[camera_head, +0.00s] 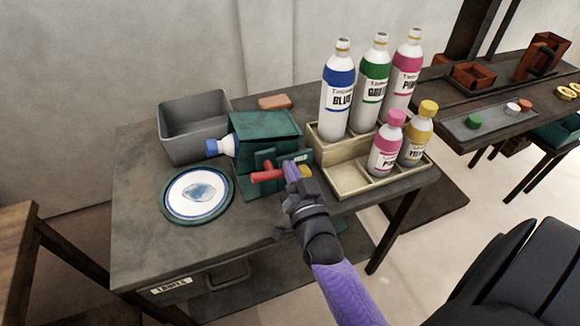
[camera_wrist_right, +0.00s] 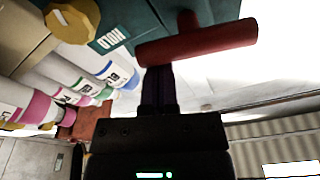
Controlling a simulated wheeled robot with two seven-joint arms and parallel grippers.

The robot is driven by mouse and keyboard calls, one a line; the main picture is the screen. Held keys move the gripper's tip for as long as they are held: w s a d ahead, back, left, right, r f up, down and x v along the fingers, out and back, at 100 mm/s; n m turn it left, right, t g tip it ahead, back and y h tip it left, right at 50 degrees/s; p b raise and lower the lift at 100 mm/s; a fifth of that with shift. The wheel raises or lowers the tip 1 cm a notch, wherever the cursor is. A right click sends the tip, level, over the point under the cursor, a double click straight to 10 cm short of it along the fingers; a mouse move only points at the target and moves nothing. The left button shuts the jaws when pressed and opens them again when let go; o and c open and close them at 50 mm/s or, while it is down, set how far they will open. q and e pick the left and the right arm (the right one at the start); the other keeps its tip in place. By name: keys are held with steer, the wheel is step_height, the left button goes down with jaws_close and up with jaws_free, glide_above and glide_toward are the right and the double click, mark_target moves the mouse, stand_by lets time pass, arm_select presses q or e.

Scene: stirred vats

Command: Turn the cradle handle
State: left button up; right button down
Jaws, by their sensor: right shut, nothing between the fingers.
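The green cradle (camera_head: 266,128) stands on the grey table, with a blue-capped bottle (camera_head: 224,146) sticking out of its left side. Its red handle (camera_head: 266,176) points to the left on the cradle's front. In the right wrist view the red bar of the handle (camera_wrist_right: 200,44) lies across the top, just beyond my fingertips. My right gripper (camera_head: 296,178) is shut and empty, close to the right end of the handle; its fingers (camera_wrist_right: 158,85) show shut together in the wrist view. I cannot tell whether they touch the handle. My left gripper is not in view.
A grey bin (camera_head: 194,120) and a round plate (camera_head: 198,194) stand left of the cradle. A wooden rack (camera_head: 350,178) with several bottles stands close on the right. A sponge-like orange block (camera_head: 275,102) lies behind. The table's front left is clear.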

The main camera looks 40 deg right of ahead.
mark_target(281, 167)
steer(key=f+m, duration=0.1)
steer(key=m, duration=0.3)
steer(key=f+m+g+p, duration=0.1)
steer(key=m, duration=0.3)
steer(key=f+m+h+p, duration=0.1)
steer(key=m, duration=0.3)
steer(key=shift+w+a+f, duration=0.1)
steer(key=shift+a+f, duration=0.05)
steer(key=shift+a, duration=0.2)
steer(key=shift+a+f+m+g, duration=0.2)
steer(key=shift+m+g, duration=0.3)
steer(key=shift+m, duration=0.8)
steer(key=shift+f, duration=0.1)
steer(key=shift+a, duration=0.1)
